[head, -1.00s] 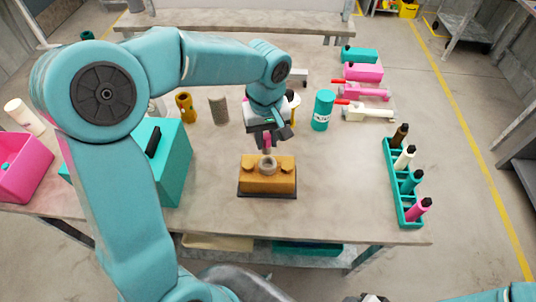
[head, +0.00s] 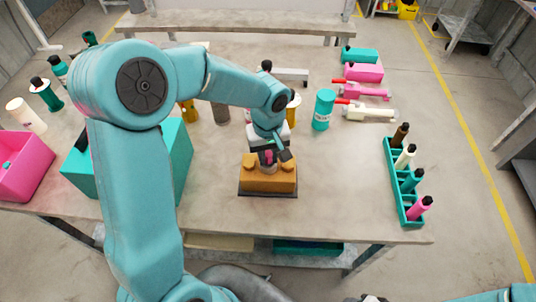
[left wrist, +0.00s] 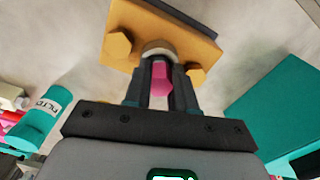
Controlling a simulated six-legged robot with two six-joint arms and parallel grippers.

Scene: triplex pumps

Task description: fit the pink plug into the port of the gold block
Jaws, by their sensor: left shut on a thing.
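The gold block (head: 268,182) sits on a dark base plate on the table, with a round grey port (left wrist: 157,47) in its middle and hex-shaped knobs beside it. My left gripper (head: 270,157) points down right over the port, shut on the pink plug. The plug (left wrist: 160,78) shows between the fingers in the left wrist view, in line with the port. Its far end is at the port's ring; how deep it sits is hidden. What seems to be part of my right gripper (head: 372,298) is cut off at the bottom edge; its jaws are not clear.
A teal box (head: 172,165) stands left of the block, with a pink bin (head: 25,165) farther left. A teal canister (head: 323,110) is behind right. A teal rack (head: 392,180) of several bottles stands at the right. The table right of the block is clear.

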